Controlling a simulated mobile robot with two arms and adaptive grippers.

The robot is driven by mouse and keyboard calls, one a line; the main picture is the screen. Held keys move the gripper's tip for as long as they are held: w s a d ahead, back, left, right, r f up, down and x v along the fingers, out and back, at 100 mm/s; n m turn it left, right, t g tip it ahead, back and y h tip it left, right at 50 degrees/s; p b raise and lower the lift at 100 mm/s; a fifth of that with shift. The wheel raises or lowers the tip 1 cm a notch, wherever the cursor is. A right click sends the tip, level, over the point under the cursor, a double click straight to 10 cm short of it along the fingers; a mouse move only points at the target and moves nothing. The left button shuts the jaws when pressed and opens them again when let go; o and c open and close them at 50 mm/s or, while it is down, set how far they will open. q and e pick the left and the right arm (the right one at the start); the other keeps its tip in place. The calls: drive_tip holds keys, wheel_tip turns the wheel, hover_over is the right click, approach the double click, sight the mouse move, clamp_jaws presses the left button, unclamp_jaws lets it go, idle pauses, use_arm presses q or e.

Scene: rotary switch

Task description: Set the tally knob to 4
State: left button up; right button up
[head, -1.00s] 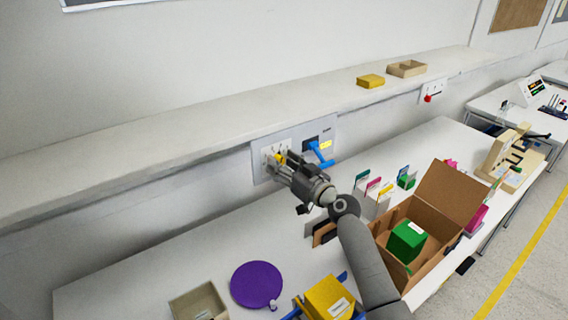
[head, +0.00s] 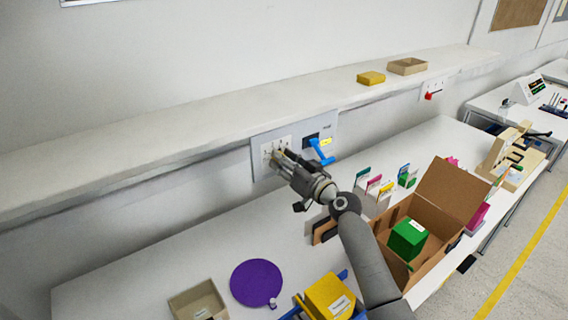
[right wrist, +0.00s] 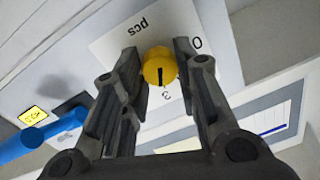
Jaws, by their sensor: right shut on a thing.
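The tally knob (right wrist: 160,68) is a round yellow knob with a dark pointer line, on a white plate (right wrist: 115,45) marked "pcs". In the right wrist view, a "0" and a "3" show beside it; other marks are hidden by the fingers. My right gripper (right wrist: 161,70) is shut on the knob, one finger on each side. In the head view my right gripper (head: 279,157) is at the wall panel (head: 262,172) and hides the knob. My left gripper is not in view.
A blue lever (head: 319,152) with a yellow label (head: 326,142) is on the panel just right of my gripper. A shelf (head: 200,120) runs above. Below, the table holds a purple disc (head: 256,283), a yellow box (head: 328,297) and an open cardboard box (head: 447,192).

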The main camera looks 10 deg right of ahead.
drive_tip(key=shift+m+b, duration=0.6)
drive_tip(key=shift+m, duration=1.8)
drive_tip(key=o, duration=1)
drive_tip(key=v, duration=1.2)
drive_tip(key=shift+d+f, duration=0.1)
drive_tip(key=shift+f, duration=0.05)
